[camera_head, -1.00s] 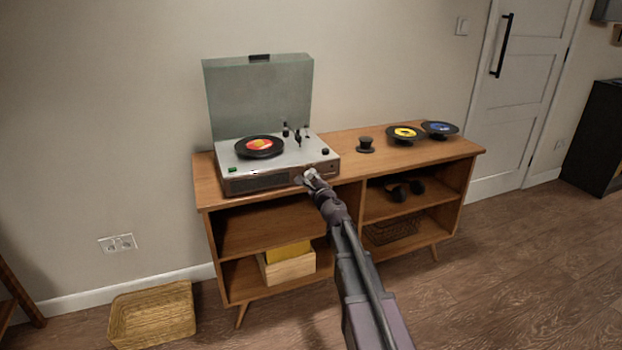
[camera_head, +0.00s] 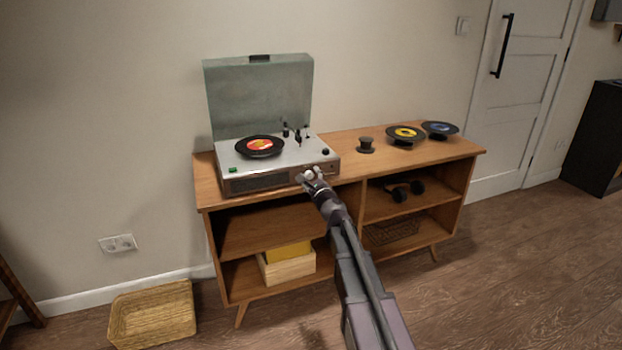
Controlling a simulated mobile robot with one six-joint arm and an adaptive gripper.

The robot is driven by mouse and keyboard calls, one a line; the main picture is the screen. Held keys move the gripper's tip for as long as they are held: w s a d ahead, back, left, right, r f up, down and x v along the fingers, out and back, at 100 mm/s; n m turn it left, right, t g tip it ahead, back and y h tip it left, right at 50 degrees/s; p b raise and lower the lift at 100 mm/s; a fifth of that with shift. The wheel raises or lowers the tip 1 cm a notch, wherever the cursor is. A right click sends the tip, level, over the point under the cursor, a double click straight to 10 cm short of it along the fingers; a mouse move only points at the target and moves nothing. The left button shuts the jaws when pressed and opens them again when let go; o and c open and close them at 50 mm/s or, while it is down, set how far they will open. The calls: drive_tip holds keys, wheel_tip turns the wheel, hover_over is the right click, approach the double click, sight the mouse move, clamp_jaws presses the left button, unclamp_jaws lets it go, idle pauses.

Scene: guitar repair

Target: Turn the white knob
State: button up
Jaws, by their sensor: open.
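A record player (camera_head: 235,172) with its lid raised stands on the left part of a wooden sideboard (camera_head: 350,133). A red-and-yellow-labelled record (camera_head: 259,146) lies on its platter. My gripper (camera_head: 309,174) is at the lower front edge of the player, toward its right end, and is open. A small pale round shape shows between the fingers and may be the white knob. It is too small to tell whether the fingers touch it. My gripper and arm hide part of the player's front panel.
On the sideboard's right stand a small black stand (camera_head: 366,145), a yellow-labelled record (camera_head: 405,134) and a blue-labelled record (camera_head: 440,129). Shelves below hold headphones (camera_head: 404,190) and a wooden box (camera_head: 288,268). A wicker basket (camera_head: 152,313) is on the floor at left.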

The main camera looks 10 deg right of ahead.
drive_tip(key=shift+n, duration=0.5)
